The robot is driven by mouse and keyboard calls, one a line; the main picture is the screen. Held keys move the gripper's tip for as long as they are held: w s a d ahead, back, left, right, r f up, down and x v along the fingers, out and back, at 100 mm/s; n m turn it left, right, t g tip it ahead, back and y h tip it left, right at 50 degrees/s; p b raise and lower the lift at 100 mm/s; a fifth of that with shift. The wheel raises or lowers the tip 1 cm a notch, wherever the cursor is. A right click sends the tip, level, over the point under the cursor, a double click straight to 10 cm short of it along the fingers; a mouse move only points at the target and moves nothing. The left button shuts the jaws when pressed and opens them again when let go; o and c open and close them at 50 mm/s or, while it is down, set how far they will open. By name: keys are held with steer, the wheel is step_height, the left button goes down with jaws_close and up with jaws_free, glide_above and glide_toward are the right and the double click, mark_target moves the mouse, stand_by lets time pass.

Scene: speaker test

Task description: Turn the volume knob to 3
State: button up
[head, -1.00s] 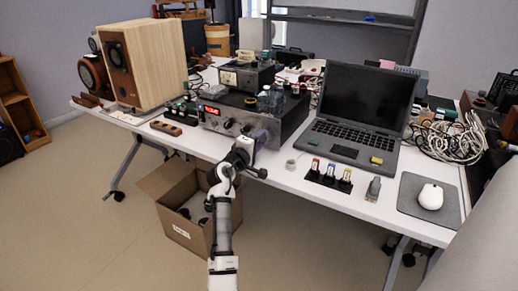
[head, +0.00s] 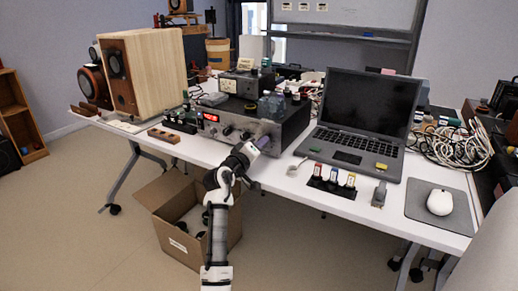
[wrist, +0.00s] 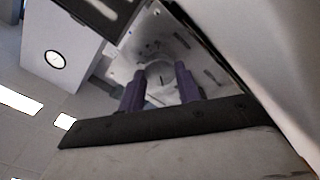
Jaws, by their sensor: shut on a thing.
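The amplifier (head: 294,126) stands on the white table, with a red lit display (head: 211,117) and several knobs along its front. My gripper (head: 262,143) is at the right part of that front panel. In the wrist view, my gripper's two purple fingers (wrist: 160,82) are on either side of a round silver knob (wrist: 160,72) on the metal panel (wrist: 150,40), shut on it. A dark mark shows on the knob's face. The scale around it is too blurred to read, so I cannot tell its setting. My gripper hides this knob in the head view.
A laptop (head: 358,118) is right of the amplifier, with small coloured-top items (head: 333,176) in front. A wooden speaker (head: 150,70) stands left. An open cardboard box (head: 180,245) is on the floor below my arm.

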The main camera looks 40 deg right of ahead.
steer(key=o, duration=1)
steer(key=shift+c, duration=0.2)
steer(key=v, duration=1.4)
steer(key=shift+w, duration=0.1)
